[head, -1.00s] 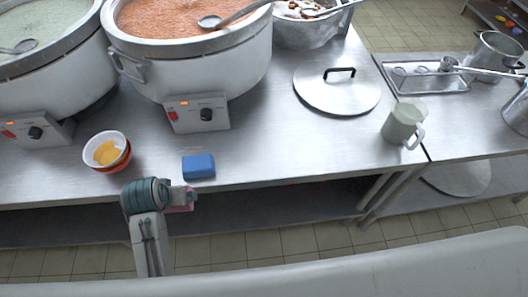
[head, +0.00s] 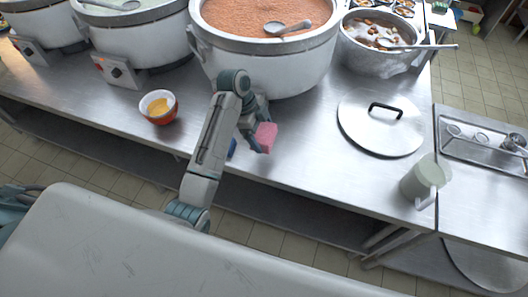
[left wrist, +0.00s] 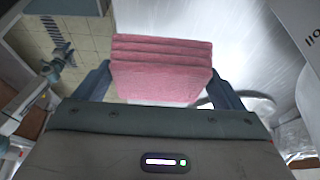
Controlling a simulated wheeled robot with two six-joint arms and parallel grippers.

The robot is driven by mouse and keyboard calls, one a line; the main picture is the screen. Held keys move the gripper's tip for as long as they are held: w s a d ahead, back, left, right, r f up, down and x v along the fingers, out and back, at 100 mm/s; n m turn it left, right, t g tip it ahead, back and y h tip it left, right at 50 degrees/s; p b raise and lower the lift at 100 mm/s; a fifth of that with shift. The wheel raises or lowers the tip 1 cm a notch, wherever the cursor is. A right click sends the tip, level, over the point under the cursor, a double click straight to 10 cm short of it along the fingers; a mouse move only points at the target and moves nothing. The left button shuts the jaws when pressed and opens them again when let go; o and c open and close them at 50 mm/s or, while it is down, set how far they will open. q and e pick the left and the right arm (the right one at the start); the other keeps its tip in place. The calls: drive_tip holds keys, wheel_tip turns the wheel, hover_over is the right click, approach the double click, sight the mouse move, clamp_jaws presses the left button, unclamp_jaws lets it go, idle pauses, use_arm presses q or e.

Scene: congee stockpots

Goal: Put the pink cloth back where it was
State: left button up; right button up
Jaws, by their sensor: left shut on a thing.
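The pink cloth (head: 266,136) is a folded, layered block. It also shows large in the left wrist view (left wrist: 161,62), between the two fingers. My left gripper (head: 257,138) is shut on it, above the steel counter just in front of the pot of orange congee. I cannot tell whether the cloth touches the counter. The right gripper is not seen in either view.
An orange bowl (head: 158,107) stands to the left. A lid (head: 381,122) and a pale mug (head: 424,181) lie to the right, with bare counter between cloth and lid. The congee pot (head: 266,62) stands behind.

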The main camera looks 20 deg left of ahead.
use_arm(q)
drive_tip(key=shift+w+f, duration=0.1)
drive_tip(key=shift+f, duration=0.1)
wheel_tip(320, 180, down, 5)
drive_tip(key=shift+d+r+p, duration=0.1)
drive_tip(key=shift+p, duration=0.8)
wheel_tip(320, 180, down, 4)
drive_tip(key=shift+f+p, duration=0.1)
drive_tip(key=shift+p, duration=0.5)
drive_tip(key=shift+f, duration=0.25)
drive_tip(key=o, duration=0.7)
drive_tip(key=shift+o, duration=0.2)
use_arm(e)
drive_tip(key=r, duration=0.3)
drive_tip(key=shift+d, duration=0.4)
use_arm(q)
drive_tip(key=shift+r, duration=0.15)
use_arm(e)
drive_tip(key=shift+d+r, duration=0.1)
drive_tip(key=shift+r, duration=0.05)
